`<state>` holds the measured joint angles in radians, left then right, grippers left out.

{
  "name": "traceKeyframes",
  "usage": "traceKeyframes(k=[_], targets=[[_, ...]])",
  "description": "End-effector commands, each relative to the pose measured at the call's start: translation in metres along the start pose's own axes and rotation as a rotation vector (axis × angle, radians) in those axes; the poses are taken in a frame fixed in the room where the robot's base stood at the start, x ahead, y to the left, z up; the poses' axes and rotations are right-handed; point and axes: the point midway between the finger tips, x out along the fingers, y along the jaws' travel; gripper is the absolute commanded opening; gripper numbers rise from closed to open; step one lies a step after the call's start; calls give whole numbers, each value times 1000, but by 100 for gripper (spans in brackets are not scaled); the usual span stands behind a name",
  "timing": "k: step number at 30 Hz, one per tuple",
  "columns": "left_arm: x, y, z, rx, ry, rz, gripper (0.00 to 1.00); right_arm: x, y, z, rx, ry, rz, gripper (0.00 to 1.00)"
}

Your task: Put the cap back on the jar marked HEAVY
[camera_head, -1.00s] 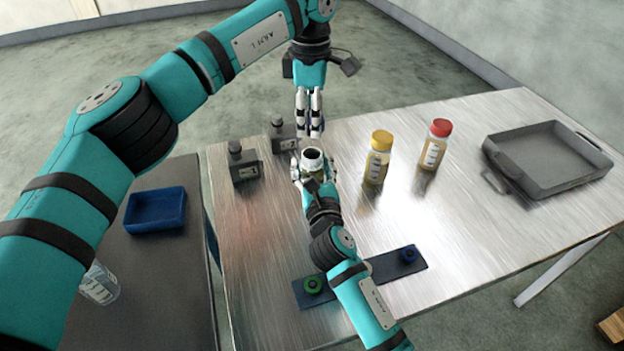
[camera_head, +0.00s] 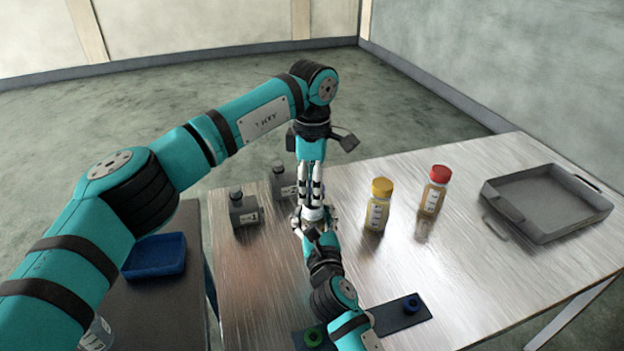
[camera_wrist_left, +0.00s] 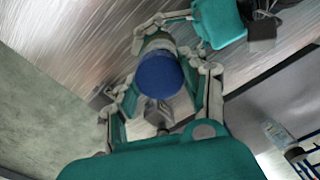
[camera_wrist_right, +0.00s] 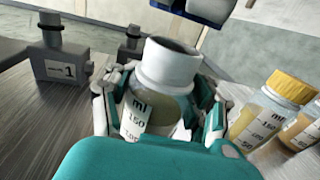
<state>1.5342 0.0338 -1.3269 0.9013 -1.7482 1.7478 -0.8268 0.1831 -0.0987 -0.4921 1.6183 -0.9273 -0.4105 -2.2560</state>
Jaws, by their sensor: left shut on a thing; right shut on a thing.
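My right gripper (camera_head: 315,224) is shut around a clear jar (camera_wrist_right: 150,112) and holds it upright. The jar has a white neck (camera_wrist_right: 170,65), ml marks and liquid inside. The word HEAVY is not readable on it. My left gripper (camera_head: 312,198) comes down from above, shut on a blue cap (camera_wrist_left: 160,75). In the right wrist view the dark blue cap (camera_wrist_right: 205,10) shows at the top edge, apart from the neck, above and to its right. In the head view the fingers hide the cap and the jar's mouth.
Two dark grey bottles (camera_head: 243,210) (camera_head: 284,180) stand left of the grippers. A yellow-capped jar (camera_head: 377,205) and a red-capped jar (camera_head: 434,190) stand to the right. A grey tray (camera_head: 545,232) lies far right. A dark strip (camera_head: 385,318) with green and blue rings lies in front.

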Motion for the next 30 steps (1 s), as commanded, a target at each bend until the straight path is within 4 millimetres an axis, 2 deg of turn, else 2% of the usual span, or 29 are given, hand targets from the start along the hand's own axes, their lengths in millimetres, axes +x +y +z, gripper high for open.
traceKeyframes(k=[17,30], targets=[[5,-1,0,3,1,0,33,0,0,0,1,1,0,0],[22,-3,2,56,2,-1,33,0,0,0,1,1,0,0]])
